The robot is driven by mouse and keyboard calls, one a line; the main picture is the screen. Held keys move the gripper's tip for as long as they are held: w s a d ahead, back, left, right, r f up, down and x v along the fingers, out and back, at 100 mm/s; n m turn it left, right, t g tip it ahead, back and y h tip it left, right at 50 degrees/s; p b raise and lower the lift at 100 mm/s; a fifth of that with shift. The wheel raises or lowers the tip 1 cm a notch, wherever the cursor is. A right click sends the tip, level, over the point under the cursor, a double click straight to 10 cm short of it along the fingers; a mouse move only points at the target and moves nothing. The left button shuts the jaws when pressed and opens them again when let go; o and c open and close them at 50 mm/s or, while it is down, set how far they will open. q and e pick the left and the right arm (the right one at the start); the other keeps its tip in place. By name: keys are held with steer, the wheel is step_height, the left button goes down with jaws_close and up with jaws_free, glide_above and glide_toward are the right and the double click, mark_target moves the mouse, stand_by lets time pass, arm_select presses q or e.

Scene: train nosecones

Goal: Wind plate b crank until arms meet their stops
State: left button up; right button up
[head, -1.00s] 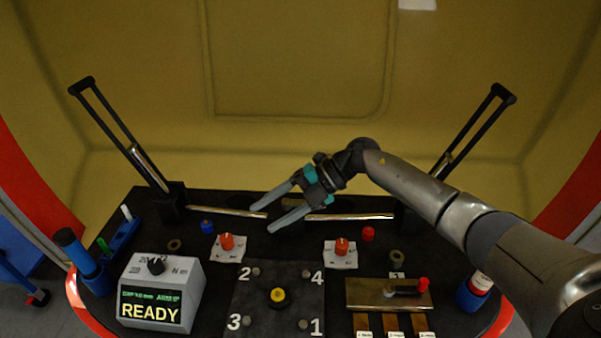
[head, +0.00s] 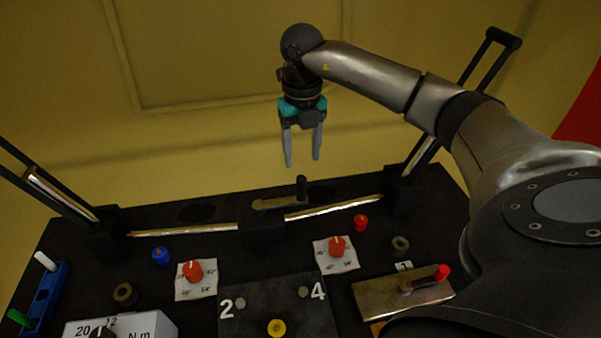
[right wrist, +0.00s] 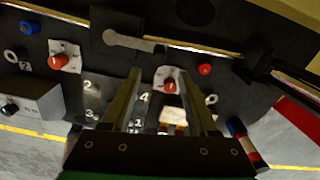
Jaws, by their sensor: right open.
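A grey crank with a black upright knob (head: 280,201) sits on the black block at the middle back of the bench; its lever also shows in the right wrist view (right wrist: 128,40). A second crank with a red knob (head: 418,284) lies on a brass plate (head: 375,293) at the right. I cannot read which is plate b. Two black framed arms rise at the sides, the left one (head: 55,197) and the right one (head: 478,65), joined to shiny rods. My right gripper (head: 302,162) is open and empty, pointing down above the middle crank; its fingers also show in the right wrist view (right wrist: 160,75). My left gripper is out of view.
Two red dials (head: 193,272) (head: 337,247) sit on white cards. A numbered dark plate with a yellow knob (head: 277,327) lies at the front middle. A blue cap (head: 160,256), a red cap (head: 361,223) and a grey meter box (head: 120,325) stand nearby.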

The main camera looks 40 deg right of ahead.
mark_target(301, 178)
step_height(301, 178, down, 7)
steer(key=shift+w+f+b, duration=0.1)
steer(key=shift+b, duration=0.8)
arm_select(q)
steer(key=w+d+r, duration=0.1)
steer(key=w+d, duration=0.2)
steer(key=w, duration=0.2)
steer(key=shift+w+d+r, duration=0.2)
steer(key=shift+w, duration=0.2)
arm_select(e)
steer(key=shift+f, duration=0.6)
steer(key=shift+c, duration=0.4)
jaws_close()
